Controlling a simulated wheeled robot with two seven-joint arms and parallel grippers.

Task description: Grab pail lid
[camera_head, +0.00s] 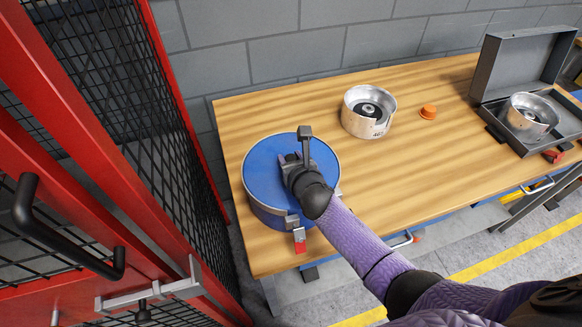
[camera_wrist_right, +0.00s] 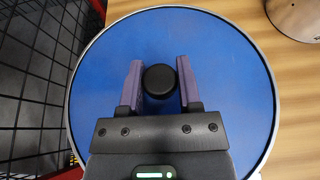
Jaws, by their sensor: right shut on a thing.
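The pail lid (camera_head: 262,172) is a round blue disc on the blue pail (camera_head: 268,216) at the left end of the workbench. In the right wrist view the lid (camera_wrist_right: 215,50) fills most of the picture, with a black round knob (camera_wrist_right: 160,80) at its middle. My right gripper (camera_head: 291,161) is over the lid, coming from the lower right. In the right wrist view my right gripper (camera_wrist_right: 161,68) has its two purple finger pads on either side of the knob, shut on it. The lid sits level on the pail. My left gripper is not in view.
The wooden workbench (camera_head: 415,185) has free room right of the pail. A silver metal housing (camera_head: 356,120), an orange cap (camera_head: 428,112) and an open grey case (camera_head: 491,120) stand on it. A red-framed mesh door (camera_head: 125,150) is close on the left.

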